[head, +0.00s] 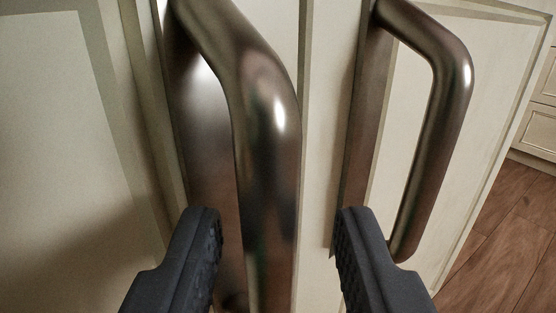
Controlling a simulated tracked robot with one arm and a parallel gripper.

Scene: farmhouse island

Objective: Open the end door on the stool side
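Two cream cabinet doors fill the head view, each with a tall metal bar handle. The left handle (265,150) is close to the camera, and its lower part runs down between my fingertips. My gripper (280,222) is open, with one dark finger on each side of that handle and a visible gap to it on both sides. The left door (50,120) looks closed. The lower ends of the left handle and of the doors are out of view.
Wooden floor (510,235) shows at the lower right, past the edge of the right door. Pale drawers (541,128) stand farther back at the right edge. The right handle is close to my right finger. No stool is in view.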

